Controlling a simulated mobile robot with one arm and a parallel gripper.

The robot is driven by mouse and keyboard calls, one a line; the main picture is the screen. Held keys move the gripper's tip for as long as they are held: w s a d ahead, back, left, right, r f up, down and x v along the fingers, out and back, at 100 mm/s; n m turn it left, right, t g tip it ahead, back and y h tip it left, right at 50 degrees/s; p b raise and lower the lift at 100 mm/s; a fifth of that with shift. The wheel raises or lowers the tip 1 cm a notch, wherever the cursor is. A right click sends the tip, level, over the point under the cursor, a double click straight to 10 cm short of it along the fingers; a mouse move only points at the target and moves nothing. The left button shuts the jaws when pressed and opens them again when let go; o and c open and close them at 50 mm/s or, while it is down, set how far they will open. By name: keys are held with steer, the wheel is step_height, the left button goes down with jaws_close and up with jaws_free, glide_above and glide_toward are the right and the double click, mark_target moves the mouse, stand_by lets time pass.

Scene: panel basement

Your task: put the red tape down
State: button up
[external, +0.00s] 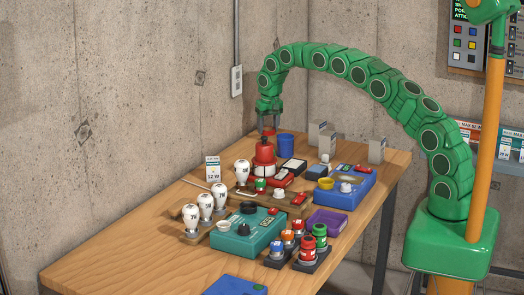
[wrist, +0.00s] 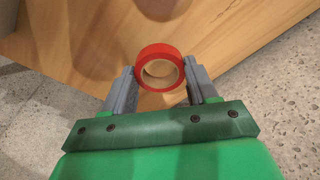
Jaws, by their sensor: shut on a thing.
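The red tape (wrist: 160,50) is a ring with a pale inner core. In the wrist view it sits between the two grey fingers of my gripper (wrist: 160,78), which is shut on it. In the external view my gripper (external: 269,123) points down over the far part of the wooden table (external: 120,245). A bit of the red tape (external: 268,132) shows at its fingertips, just above a red, dark-based object (external: 264,153). Whether the tape touches anything below is unclear.
A blue cup (external: 286,146) stands close to the right of my gripper. Bulbs (external: 190,213), a teal box (external: 246,238), a blue box (external: 345,193) and a purple tray (external: 328,220) crowd the middle. The table's near left is clear. Grey upright holders (external: 327,142) stand at the back.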

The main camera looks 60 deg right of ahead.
steer(key=shift+f, duration=1.3)
steer(key=shift+f, duration=0.15)
steer(key=o, duration=1)
steer(key=shift+o, duration=0.2)
